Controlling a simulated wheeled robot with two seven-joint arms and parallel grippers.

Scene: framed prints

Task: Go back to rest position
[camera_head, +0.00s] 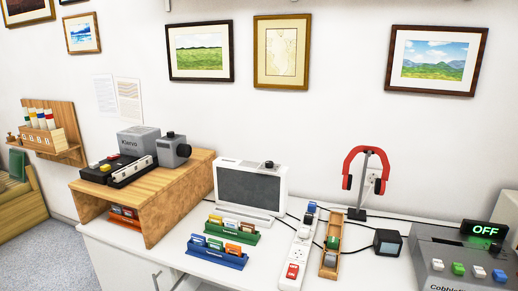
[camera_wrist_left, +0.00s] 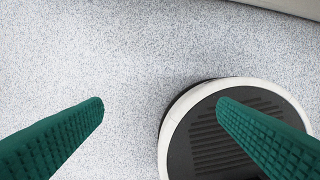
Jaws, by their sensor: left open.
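My left gripper (camera_wrist_left: 160,105) shows in the left wrist view as two green ridged fingers set wide apart. It is open, with nothing between the fingertips. It points down over a speckled grey floor (camera_wrist_left: 120,50). The right finger overlaps a round dark base with a pale rim (camera_wrist_left: 181,97), which is probably my own. Neither arm and neither gripper shows in the head view. My right gripper is not in any view.
The white table (camera_head: 215,275) holds a wooden riser (camera_head: 178,205), a speaker-like box (camera_head: 250,187), a power strip (camera_head: 297,250), red headphones (camera_head: 352,160) on a stand, and a grey device (camera_head: 450,262) reading OFF. Framed prints (camera_head: 200,51) hang on the wall. Open floor (camera_head: 60,250) lies at left.

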